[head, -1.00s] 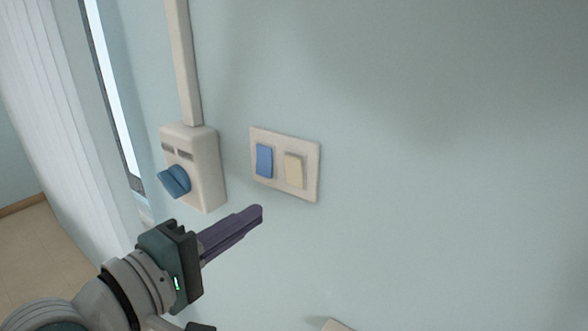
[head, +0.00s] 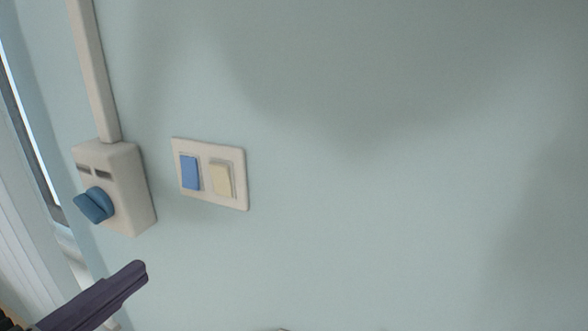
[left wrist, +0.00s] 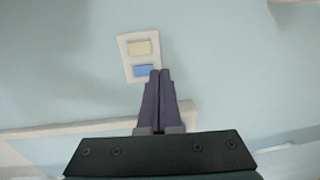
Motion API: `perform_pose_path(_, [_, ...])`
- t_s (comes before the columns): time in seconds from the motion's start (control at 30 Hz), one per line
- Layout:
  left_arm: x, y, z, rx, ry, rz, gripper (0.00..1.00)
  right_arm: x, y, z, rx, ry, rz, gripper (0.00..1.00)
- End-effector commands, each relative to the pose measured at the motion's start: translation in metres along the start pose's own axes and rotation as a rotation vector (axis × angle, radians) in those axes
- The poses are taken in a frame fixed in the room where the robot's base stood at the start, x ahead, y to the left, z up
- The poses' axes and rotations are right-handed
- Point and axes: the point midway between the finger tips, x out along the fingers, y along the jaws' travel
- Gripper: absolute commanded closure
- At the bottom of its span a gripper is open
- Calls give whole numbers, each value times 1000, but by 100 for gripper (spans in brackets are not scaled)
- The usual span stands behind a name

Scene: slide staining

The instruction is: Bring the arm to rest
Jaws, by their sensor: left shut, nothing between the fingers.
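My left gripper (head: 138,268) shows at the lower left of the head view, its dark purple fingers shut and empty. Its tip is below the switch plate and apart from it in the head view. In the left wrist view the shut fingers (left wrist: 160,72) point toward the wall, their tips overlapping the lower edge of the plate in the picture. My right gripper is not in view.
A white switch plate (head: 241,185) on the pale blue wall carries a blue rocker (head: 190,172) and a cream rocker (head: 221,179). Left of it is a wall box (head: 130,185) with a blue knob (head: 95,205), under a vertical conduit (head: 93,70). The wall to the right is bare.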

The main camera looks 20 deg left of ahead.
Motion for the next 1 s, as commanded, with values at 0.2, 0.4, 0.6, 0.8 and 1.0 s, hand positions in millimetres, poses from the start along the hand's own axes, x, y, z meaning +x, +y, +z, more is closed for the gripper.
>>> perform_pose_path(0.2, [4,-6,18,90,-55,-62,100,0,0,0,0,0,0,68])
perform_pose_path(0.4, [1,-33,74,521,-296,-298,100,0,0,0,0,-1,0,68])
perform_pose_path(0.6, [-31,-58,92,1022,-576,-554,100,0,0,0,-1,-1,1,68])
perform_pose_path(0.8, [-75,-64,79,1342,-820,-773,100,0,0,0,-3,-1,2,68])
perform_pose_path(1.0, [-107,-16,68,1456,-960,-887,100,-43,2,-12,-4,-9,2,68])
